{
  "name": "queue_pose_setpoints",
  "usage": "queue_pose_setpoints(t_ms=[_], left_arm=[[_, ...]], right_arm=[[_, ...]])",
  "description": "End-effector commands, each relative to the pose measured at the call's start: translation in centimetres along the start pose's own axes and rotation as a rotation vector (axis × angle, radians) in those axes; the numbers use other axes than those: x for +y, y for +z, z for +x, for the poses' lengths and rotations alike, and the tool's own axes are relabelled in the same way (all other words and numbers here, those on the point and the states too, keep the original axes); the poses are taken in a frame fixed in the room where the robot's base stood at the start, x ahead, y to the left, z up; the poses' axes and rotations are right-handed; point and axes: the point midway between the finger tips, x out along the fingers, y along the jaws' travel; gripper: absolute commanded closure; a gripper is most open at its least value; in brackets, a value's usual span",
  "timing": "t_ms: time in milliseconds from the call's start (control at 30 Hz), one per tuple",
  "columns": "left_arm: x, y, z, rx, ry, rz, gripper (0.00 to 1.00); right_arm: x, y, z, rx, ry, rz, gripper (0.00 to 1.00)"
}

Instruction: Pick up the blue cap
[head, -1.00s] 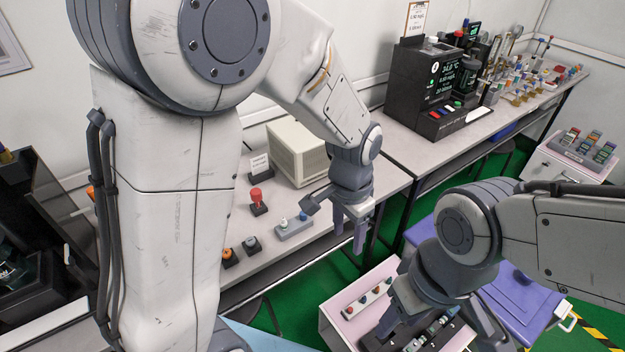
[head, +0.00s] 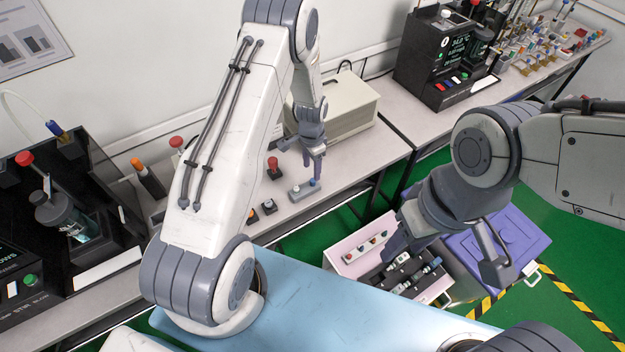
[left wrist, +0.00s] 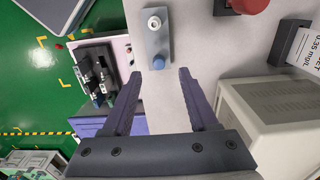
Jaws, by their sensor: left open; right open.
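The blue cap (left wrist: 158,63) sits at one end of a small grey holder (left wrist: 156,42), beside a white ringed piece (left wrist: 154,22) at the other end. In the head view the blue cap (head: 312,183) is on the right end of the holder on the bench. My left gripper (left wrist: 160,74) is open and empty, pointing down, with the cap showing between its fingertips. In the head view my left gripper (head: 314,165) is just above the holder. I cannot tell the exact height gap. My right gripper (head: 445,262) is open over the pink-topped cart.
A red knob on a dark base (head: 273,167) stands behind the holder. A beige box (head: 345,108) stands close by on the bench. The cart (head: 345,250) holds a strip of coloured caps and dark testers. A purple-lidded bin (head: 515,235) is at the right.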

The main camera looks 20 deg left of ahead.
Motion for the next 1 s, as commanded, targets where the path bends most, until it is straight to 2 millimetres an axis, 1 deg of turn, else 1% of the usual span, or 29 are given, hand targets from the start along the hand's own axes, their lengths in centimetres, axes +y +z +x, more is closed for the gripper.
queue_pose_setpoints(t_ms=[167, 333, 400, 500, 600, 767, 800, 867, 900, 933, 967, 1000], left_arm=[[0.1, -0.1, 1.0, -0.002, 0.001, 0.0, 0.41], [0.3, -0.2, 3.1, -0.002, 0.002, 0.001, 0.41], [0.2, -0.2, 4.2, -0.001, 0.001, 0.0, 0.41], [0.2, -0.3, 5.0, 0.0, 0.0, 0.0, 0.41], [0.2, -0.3, 5.4, 0.0, 0.0, 0.0, 0.41], [0.2, -0.3, 5.5, 0.001, -0.001, 0.0, 0.41], [0.2, -0.3, 5.5, 0.001, -0.001, 0.0, 0.45], [0.2, -0.3, 5.4, 0.001, -0.001, 0.0, 0.68], [0.2, -0.3, 5.4, 0.0, -0.001, 0.0, 0.83], [0.2, -0.3, 5.4, 0.001, -0.001, 0.0, 0.94], [0.2, -0.3, 5.4, 0.001, -0.001, 0.0, 1.0], [0.2, -0.3, 5.4, 0.001, -0.001, 0.0, 1.0]], right_arm=[[-0.1, 0.0, -0.8, 0.0, 0.0, 0.0, 0.5], [-0.2, -0.1, -2.2, 0.0, 0.0, 0.001, 0.5], [-0.2, -0.1, -2.3, 0.0, 0.0, 0.001, 0.5], [-0.2, -0.1, -2.5, 0.0, 0.0, 0.001, 0.5], [-0.2, -0.1, -2.5, 0.0, 0.0, 0.001, 0.5], [-0.2, -0.1, -2.4, 0.0, 0.0, 0.001, 0.5], [-0.2, -0.1, -2.4, 0.0, 0.0, 0.001, 0.5], [-0.2, -0.1, -2.4, 0.0, 0.0, 0.001, 0.5], [-0.2, -0.1, -2.4, 0.0, 0.0, 0.001, 0.5], [-0.2, -0.1, -2.4, 0.0, 0.0, 0.001, 0.5], [-0.2, -0.1, -2.4, 0.0, 0.0, 0.001, 0.5], [-0.2, -0.1, -2.4, 0.0, 0.0, 0.001, 0.5]])
